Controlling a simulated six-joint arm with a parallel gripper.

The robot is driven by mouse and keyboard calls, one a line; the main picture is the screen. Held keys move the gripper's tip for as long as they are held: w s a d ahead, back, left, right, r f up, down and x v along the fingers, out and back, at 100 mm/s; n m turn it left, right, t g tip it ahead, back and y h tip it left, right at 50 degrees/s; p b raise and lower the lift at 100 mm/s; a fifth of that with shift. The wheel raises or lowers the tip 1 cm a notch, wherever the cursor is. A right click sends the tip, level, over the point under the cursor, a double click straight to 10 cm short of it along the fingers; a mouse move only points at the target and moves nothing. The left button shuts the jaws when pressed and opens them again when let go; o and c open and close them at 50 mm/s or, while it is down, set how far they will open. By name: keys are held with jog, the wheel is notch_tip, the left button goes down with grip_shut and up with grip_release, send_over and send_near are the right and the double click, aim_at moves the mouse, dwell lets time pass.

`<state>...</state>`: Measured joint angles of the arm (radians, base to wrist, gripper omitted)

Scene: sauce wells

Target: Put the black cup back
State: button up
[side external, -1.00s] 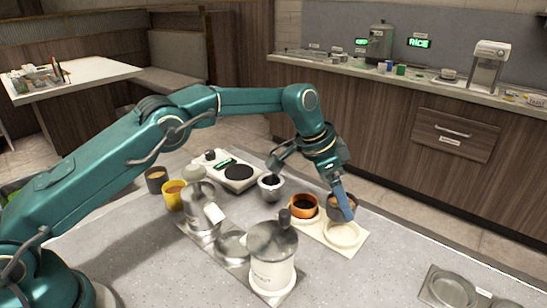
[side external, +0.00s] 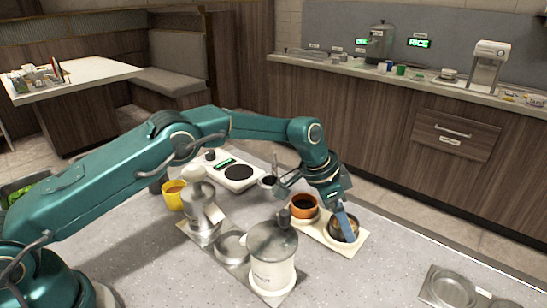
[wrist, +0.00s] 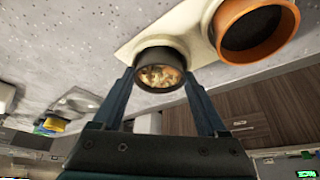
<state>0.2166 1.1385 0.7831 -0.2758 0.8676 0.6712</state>
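The black cup (side external: 343,228) stands at the right end of the cream two-place holder (side external: 361,241), seemingly in its right well. The wrist view shows the black cup (wrist: 160,56) from above, with brownish, lumpy contents. My gripper (wrist: 160,76) has one finger on each side of it, both seeming to touch its wall. In the side view my gripper (side external: 346,220) points down at the cup, and a blue finger covers part of it. Whether the cup's base is fully seated is hidden.
An orange cup (side external: 304,208) with dark contents stands in the holder's left place. A white lidded pot (side external: 272,272) and metal pots (side external: 204,222) stand left of it. A yellow cup (side external: 174,195) and a white scale (side external: 237,174) are farther back.

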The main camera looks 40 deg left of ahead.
jog(key=shift+o, duration=1.4)
jog(key=v, duration=1.2)
jog(key=s+a+r+n+t+y, duration=0.1)
jog(key=s+a+r+n, duration=0.45)
jog(key=s, duration=0.55)
jog(key=s+a+f+n+y, duration=0.1)
jog(key=s+a, duration=0.2)
jog(key=s, duration=0.4)
jog(key=s+a+f+n+t+y, duration=0.1)
jog(key=s+a+f+n, duration=0.1)
jog(key=s, duration=0.6)
jog(key=shift+a, duration=0.4)
jog(key=shift+r, duration=0.1)
